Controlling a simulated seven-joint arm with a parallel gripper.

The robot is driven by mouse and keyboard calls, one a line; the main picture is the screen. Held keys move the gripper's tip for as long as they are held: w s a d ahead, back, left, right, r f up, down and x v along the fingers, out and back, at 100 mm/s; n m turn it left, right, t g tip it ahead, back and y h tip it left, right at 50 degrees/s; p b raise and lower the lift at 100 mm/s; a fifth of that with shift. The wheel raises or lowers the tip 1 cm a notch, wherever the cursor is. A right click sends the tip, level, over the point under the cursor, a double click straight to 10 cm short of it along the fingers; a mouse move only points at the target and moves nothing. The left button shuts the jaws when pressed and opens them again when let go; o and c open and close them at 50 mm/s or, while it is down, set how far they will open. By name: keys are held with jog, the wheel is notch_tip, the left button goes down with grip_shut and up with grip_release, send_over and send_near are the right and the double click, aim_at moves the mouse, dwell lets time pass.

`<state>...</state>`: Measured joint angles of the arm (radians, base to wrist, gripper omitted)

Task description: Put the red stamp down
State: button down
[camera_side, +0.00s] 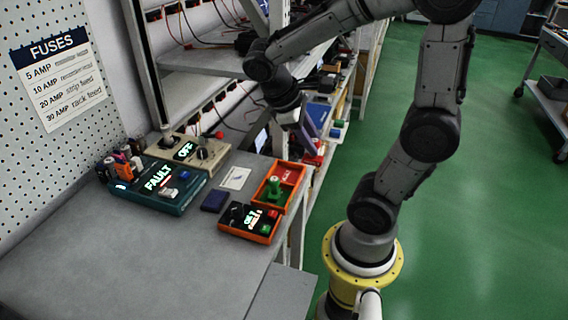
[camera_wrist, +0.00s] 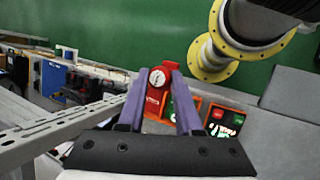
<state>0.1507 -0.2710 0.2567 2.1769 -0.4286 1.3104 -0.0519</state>
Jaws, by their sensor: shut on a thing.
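My gripper (camera_wrist: 153,95) has purple fingers closed on the red stamp (camera_wrist: 156,92), which shows a round white face at its end in the wrist view. In the side view my gripper (camera_side: 310,125) is raised beyond the orange tray, beside the rack shelves. Red shows just below the fingers there, but I cannot clearly separate the stamp from what lies behind. The orange tray (camera_side: 262,198) sits on the grey bench near its right edge. A green stamp (camera_side: 273,187) stands in its left part, and a red pad (camera_side: 288,174) lies in its far part.
An orange-edged box (camera_side: 233,229) with a lit display stands just in front of the tray. A dark blue block (camera_side: 215,201), a white card (camera_side: 236,178), the FAULT box (camera_side: 170,199) and a beige OFF box (camera_side: 205,160) are nearby. The bench front is clear.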

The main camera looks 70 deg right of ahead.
jog(key=shift+w+d+f, duration=1.05)
jog(key=shift+w+f, duration=0.45)
jog(key=shift+f, duration=0.45)
jog(key=shift+w+d+f, duration=1.05)
jog(key=shift+w+f, duration=0.4)
jog(key=shift+f, duration=0.45)
jog(key=shift+w+d+f, duration=1.05)
jog(key=shift+w+f, duration=0.45)
jog(key=shift+f, duration=0.45)
jog(key=shift+f, duration=0.15)
jog(key=c, duration=0.6)
grip_release()
